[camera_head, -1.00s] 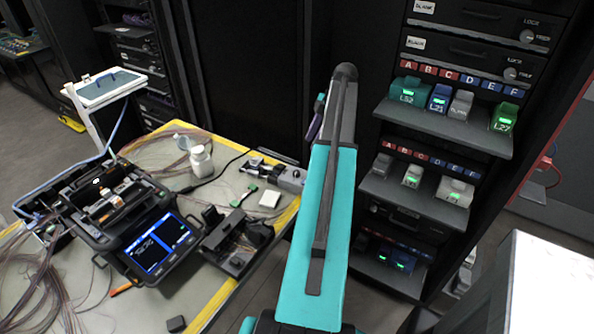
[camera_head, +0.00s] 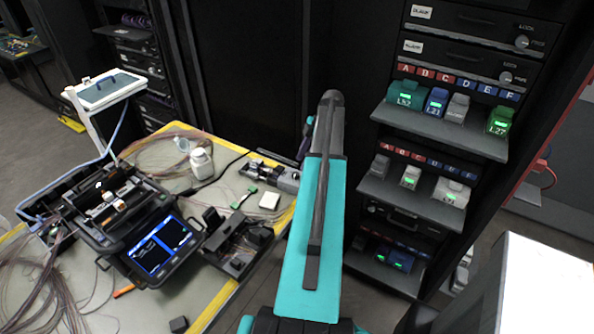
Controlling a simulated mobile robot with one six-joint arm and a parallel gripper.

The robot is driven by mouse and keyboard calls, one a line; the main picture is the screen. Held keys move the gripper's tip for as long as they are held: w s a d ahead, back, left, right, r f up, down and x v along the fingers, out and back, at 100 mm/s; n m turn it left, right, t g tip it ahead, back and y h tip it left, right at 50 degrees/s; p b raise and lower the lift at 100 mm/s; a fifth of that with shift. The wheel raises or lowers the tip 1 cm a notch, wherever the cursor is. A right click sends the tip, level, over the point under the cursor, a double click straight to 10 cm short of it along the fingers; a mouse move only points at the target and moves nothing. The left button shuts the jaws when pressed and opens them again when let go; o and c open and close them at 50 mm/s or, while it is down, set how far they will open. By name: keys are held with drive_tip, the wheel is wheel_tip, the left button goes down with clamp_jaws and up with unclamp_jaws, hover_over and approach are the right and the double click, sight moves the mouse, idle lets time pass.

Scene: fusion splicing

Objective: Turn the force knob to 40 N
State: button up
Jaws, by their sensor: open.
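I cannot make out a force knob or its 40 N mark in the head view. A small grey device (camera_head: 286,180) sits at the table's far right corner, close to the left of my teal arm; any knob on it is too small to tell. My arm reaches up the middle of the picture and away from me. A narrow dark part of it shows left of its upper end, by the table corner. The fingers of my gripper are hidden behind the arm.
The yellow-edged table (camera_head: 215,302) holds a fusion splicer (camera_head: 125,225) with a lit screen, a dark tool (camera_head: 235,245), a white bottle (camera_head: 202,163) and loose fibres. A rack with shelves (camera_head: 440,130) of lit modules stands close on the right. A white surface (camera_head: 545,285) is at lower right.

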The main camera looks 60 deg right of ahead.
sight(296, 174)
drive_tip(key=shift+p+x, duration=0.9)
drive_tip(key=shift+x, duration=2.05)
clamp_jaws()
drive_tip(key=shift+a, duration=0.45)
drive_tip(key=shift+d+f, duration=0.1)
drive_tip(key=shift+d, duration=0.15)
